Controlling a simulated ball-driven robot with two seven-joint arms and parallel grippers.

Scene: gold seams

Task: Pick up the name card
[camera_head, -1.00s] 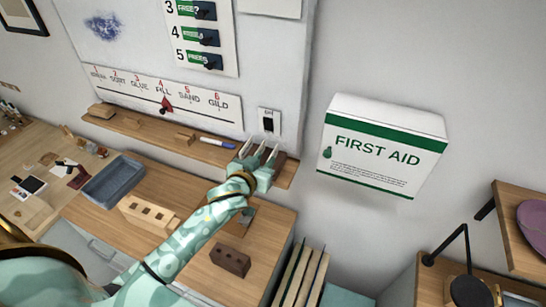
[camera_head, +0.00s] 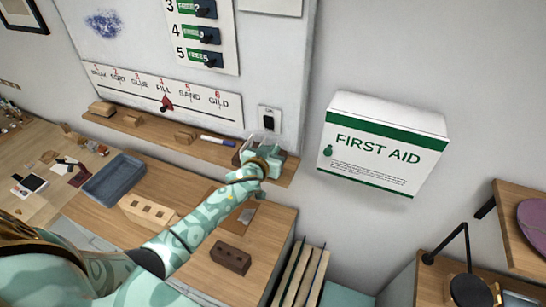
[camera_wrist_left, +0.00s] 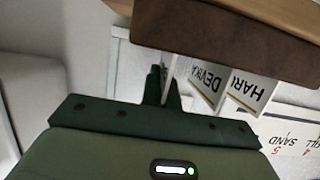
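In the left wrist view, a dark brown wooden holder (camera_wrist_left: 225,38) carries name cards seen upside down. One card reads HARI (camera_wrist_left: 252,90) and one reads DEVIKA (camera_wrist_left: 207,88). A third white card (camera_wrist_left: 170,72) shows edge-on, left of these. My left gripper (camera_wrist_left: 163,85) has its dark fingers close together at that edge-on card and appears shut on it; its lettering is not visible. In the head view my left gripper (camera_head: 253,150) is at the right end of the wall ledge, largely covering the holder and cards. My right gripper is not in view.
Below are a grey tray (camera_head: 113,180), a wooden block with holes (camera_head: 147,212) and a dark brown block (camera_head: 231,258). A first aid box (camera_head: 384,145) hangs to the right.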

